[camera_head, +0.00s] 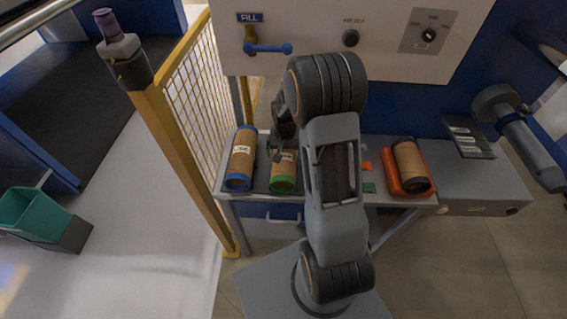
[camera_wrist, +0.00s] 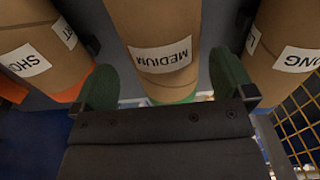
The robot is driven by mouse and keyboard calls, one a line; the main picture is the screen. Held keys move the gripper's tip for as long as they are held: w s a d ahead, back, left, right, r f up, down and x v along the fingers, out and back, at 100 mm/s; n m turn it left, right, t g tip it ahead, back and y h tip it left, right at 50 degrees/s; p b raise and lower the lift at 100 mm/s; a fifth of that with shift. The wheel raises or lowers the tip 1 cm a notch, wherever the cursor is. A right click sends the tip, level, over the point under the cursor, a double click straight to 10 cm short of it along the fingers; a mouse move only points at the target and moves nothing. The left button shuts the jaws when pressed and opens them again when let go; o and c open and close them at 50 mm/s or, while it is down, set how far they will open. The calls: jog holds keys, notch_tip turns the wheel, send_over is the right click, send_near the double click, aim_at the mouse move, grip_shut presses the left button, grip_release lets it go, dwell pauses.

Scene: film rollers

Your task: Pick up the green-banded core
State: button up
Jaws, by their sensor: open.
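The green-banded core (camera_head: 284,181) is a brown tube lying on the grey bench, partly hidden by my gripper in the head view. In the wrist view the core (camera_wrist: 150,25) carries a MEDIUM label, with its green band (camera_wrist: 173,97) at the near end. My gripper (camera_head: 278,154) is over this core, fingers pointing down. In the wrist view the open gripper's green finger pads (camera_wrist: 165,82) stand on either side of the core, with gaps visible. Whether the fingertips reach down beside it is unclear.
A blue-banded core (camera_head: 240,160) lies close on the left. A SHORT-labelled core with an orange band (camera_wrist: 40,55) lies on the other side. A black-banded core (camera_head: 410,163) rests in an orange tray (camera_head: 391,181). A yellow mesh fence (camera_head: 190,85) borders the bench's left.

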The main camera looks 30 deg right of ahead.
jog(key=shift+a+f+p, duration=0.2)
jog(key=shift+f+p, duration=0.55)
jog(key=shift+f, duration=2.05)
jog(key=c, duration=0.8)
jog(key=shift+r, duration=0.1)
